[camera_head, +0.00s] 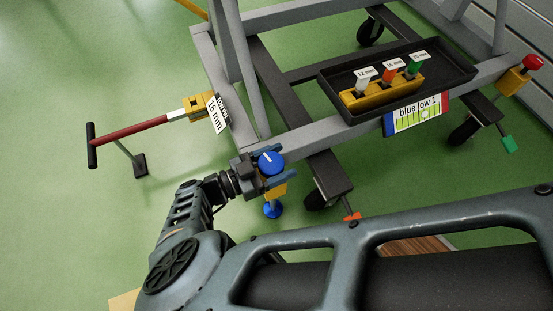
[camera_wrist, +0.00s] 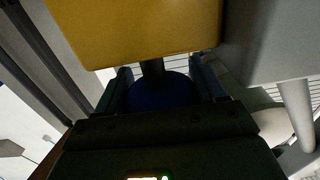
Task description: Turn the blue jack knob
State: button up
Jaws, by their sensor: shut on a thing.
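The blue jack knob (camera_head: 270,161) is a round blue disc with a white mark on top, above a yellow jack block (camera_head: 275,188) at the near corner of the grey stand. A blue foot (camera_head: 272,210) shows below the block. My gripper (camera_head: 281,164) reaches in from the left, its two fingers on either side of the knob, shut on it. In the wrist view the knob (camera_wrist: 163,93) is dark blue between the fingers, with a short dark stem to the yellow block (camera_wrist: 135,28). Part of the knob is hidden by the gripper body.
A red-handled tow bar (camera_head: 135,129) with a "16 mm" tag sticks out left. A black tray (camera_head: 446,72) holding a yellow rack of coloured tools sits on the stand (camera_head: 290,135). A red knob (camera_head: 533,62) is at far right.

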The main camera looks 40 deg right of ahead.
jog(key=m+g+y, duration=0.1)
jog(key=m+g, duration=0.1)
jog(key=g, duration=0.1)
jog(key=m+g+y, duration=0.2)
jog(key=g, duration=0.1)
jog(key=shift+s+a, duration=0.1)
jog(key=shift+s, duration=0.05)
jog(key=shift+s+m+g+y, duration=0.15)
jog(key=shift+m+g+y, duration=0.55)
jog(key=shift+m+g, duration=0.1)
jog(key=shift+s+r, duration=0.1)
jog(key=o, duration=1)
jog(key=shift+a, duration=0.1)
jog(key=shift+c, duration=0.2)
